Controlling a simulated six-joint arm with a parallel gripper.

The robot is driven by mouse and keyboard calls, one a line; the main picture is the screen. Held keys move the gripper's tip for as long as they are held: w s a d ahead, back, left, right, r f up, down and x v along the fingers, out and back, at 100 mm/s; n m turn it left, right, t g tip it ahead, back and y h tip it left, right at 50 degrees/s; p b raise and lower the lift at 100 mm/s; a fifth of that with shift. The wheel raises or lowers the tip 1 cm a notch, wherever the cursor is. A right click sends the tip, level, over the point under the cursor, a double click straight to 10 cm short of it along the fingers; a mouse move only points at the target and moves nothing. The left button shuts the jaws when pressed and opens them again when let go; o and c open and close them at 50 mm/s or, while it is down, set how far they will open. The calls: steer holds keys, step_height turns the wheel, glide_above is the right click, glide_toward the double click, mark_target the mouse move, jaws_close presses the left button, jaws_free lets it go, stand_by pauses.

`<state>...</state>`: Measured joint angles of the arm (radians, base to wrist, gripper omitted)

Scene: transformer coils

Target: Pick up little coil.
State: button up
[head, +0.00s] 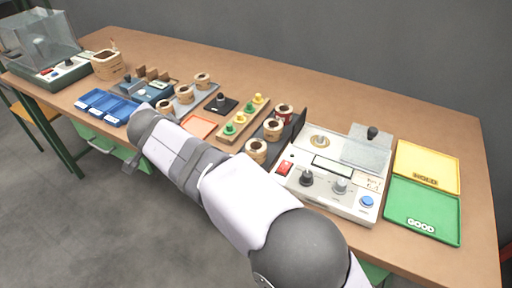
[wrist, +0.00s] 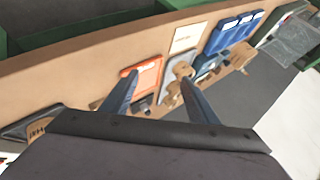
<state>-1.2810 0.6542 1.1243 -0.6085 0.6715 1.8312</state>
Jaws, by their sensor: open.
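Several tan coils stand in two groups on the bench in the head view. Three smaller-looking ones, with the front coil (head: 165,106), middle coil (head: 184,94) and back coil (head: 202,81), are on a grey plate (head: 211,93). Larger coils, including a front one (head: 256,151), stand on a dark plate to the right. In the wrist view my gripper (wrist: 157,84) is open with nothing between its fingers. A tan coil (wrist: 181,70) shows beyond the right finger, partly covered by it. In the head view my fingertips cannot be made out clearly.
An orange-edged tray (head: 199,126), blue bins (head: 105,106) and a board of green and yellow pegs (head: 244,120) are near the coils. A tester box (head: 331,185) and yellow (head: 428,160) and green (head: 421,208) trays stand at right. The bench's back strip is clear.

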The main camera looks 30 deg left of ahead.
steer(key=w+d+r+n+h, duration=0.1)
steer(key=w+d+n+h, duration=0.35)
steer(key=d, duration=0.75)
steer(key=n+g, duration=0.1)
steer(key=n, duration=0.1)
glide_toward(256, 147)
steer(key=shift+n, duration=0.25)
steer(key=shift+x, duration=3.95)
steer(key=shift+s+d+f, duration=0.1)
steer(key=shift+s+d, duration=0.1)
steer(key=shift+c, duration=0.6)
steer(key=c, duration=0.8)
